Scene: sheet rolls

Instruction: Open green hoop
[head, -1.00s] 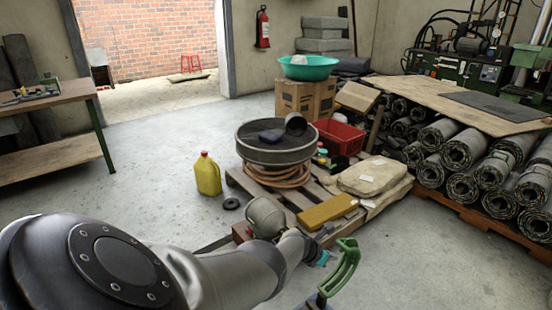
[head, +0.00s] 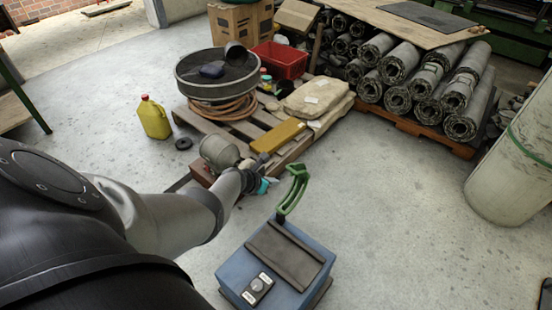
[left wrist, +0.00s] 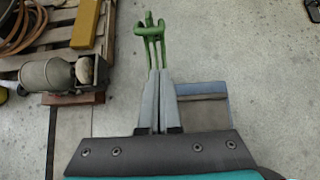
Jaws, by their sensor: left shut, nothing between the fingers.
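The green hoop (head: 293,188) is a looped green handle standing upright on a blue box (head: 243,257) with a dark top. In the left wrist view the hoop (left wrist: 150,30) shows just past my fingertips, and part of the blue box (left wrist: 202,89) lies behind them. My left gripper (head: 273,181) is shut and empty, close to the left side of the hoop. In the left wrist view its two grey fingers (left wrist: 157,72) are together and point at the hoop's lower bars. I cannot tell whether they touch it. My right gripper is not in view.
A wooden pallet (head: 187,117) with a round sieve (head: 190,87) and sacks stands beyond my left arm. A pale cylinder (head: 500,185) with a green band stands at the right. Dark sheet rolls (head: 398,98) are stacked behind. The floor between is clear.

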